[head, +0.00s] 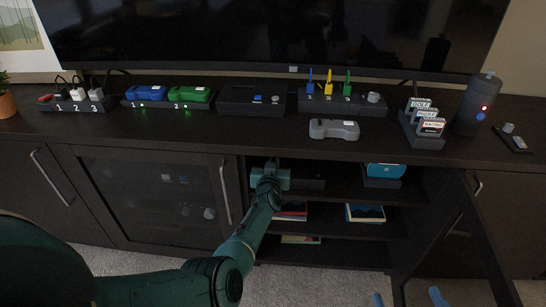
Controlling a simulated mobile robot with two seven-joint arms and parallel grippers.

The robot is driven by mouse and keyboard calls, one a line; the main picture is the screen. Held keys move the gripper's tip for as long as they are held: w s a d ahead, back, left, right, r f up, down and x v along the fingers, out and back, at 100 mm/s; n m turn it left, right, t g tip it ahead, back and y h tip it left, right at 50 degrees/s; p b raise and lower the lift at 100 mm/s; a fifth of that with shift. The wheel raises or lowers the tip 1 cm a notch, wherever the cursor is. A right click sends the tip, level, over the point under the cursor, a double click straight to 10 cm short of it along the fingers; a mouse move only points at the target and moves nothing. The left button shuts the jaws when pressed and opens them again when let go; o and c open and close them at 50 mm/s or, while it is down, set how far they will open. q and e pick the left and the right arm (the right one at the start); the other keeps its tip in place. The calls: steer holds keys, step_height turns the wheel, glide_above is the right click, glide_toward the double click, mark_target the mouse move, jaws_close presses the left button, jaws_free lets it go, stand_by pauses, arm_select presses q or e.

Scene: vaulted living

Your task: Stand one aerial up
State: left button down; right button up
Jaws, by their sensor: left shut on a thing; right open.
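Three coloured aerials, blue (310,80), yellow (329,81) and green (347,82), stand upright on the dark router box (345,106) marked 1, 2, 3 on the cabinet top. My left gripper (271,176) is below the cabinet top, at the open middle section's upper shelf. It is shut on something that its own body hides. A dark box-like thing (308,184) lies just right of it; I cannot tell whether they touch. My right gripper (408,298) shows only its blue fingertips, wide apart and empty, at the bottom edge.
A grey controller (334,129) lies in front of the router. Blue (146,93) and green (189,94) units, a game rack (422,142) and a dark bottle (475,103) share the top. The television (270,35) stands behind. An open door (482,235) juts out at right.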

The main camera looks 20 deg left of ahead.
arm_select(q)
steer(key=r+p, duration=0.1)
steer(key=r+g+p, duration=0.1)
steer(key=shift+w+a+p, duration=0.15)
steer(key=shift+p, duration=0.25)
steer(key=shift+a+g+p, duration=0.1)
steer(key=shift+g+p, duration=0.3)
steer(key=shift+p, duration=0.15)
steer(key=shift+w+f+g+h+p, duration=0.15)
steer(key=shift+g+h+p, duration=0.15)
steer(key=shift+p, duration=0.15)
arm_select(e)
steer(key=r, duration=0.1)
steer(key=s+d+r+m+g, duration=0.1)
steer(key=r+m+h, duration=0.1)
steer(key=shift+s+d+r+g, duration=0.3)
steer(key=shift+s+d, duration=0.05)
steer(key=shift+d, duration=0.05)
arm_select(q)
steer(key=c, duration=1.5)
jaws_free()
steer(key=shift+d+f, duration=0.1)
steer(key=shift+d, duration=0.1)
